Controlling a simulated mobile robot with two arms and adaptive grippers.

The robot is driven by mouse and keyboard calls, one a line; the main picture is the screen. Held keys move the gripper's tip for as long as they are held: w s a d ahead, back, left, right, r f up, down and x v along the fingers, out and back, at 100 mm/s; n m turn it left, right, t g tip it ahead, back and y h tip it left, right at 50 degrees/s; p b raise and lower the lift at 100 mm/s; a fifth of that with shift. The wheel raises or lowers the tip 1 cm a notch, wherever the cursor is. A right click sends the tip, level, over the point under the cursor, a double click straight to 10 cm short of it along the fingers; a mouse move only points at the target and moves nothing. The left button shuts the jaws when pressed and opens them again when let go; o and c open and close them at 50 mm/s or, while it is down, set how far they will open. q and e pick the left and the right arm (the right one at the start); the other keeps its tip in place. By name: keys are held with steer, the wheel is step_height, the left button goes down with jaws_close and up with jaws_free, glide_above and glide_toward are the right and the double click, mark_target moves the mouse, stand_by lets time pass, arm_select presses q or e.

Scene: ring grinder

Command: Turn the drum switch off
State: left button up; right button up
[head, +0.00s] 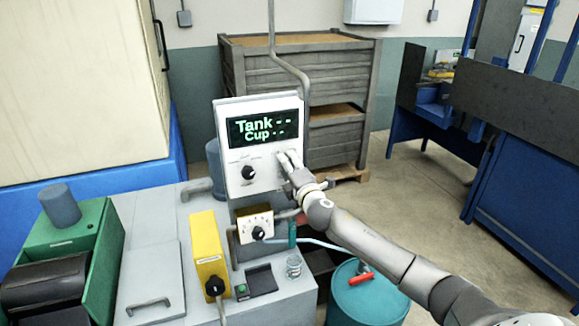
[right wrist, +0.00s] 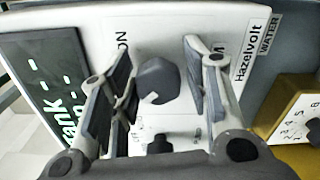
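The white control panel (head: 250,190) has a lit display (head: 263,128) reading Tank and Cup. A dark knob (head: 248,172) is on its left side, and my right gripper (head: 283,158) is at its right side, hiding what is there. The panel's other knob (right wrist: 158,144) is below. No readable label shows which knob is the drum switch. My left gripper is not in view.
Below the panel are a yellow dial box (head: 255,226) and a tall yellow box with a knob (head: 207,250). A teal drum (head: 365,300) with a red valve handle stands under my right arm. Wooden crates (head: 300,80) stand behind; the floor at right is clear.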

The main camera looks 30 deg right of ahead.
steer(key=shift+o, duration=0.6)
steer(key=v, duration=1.2)
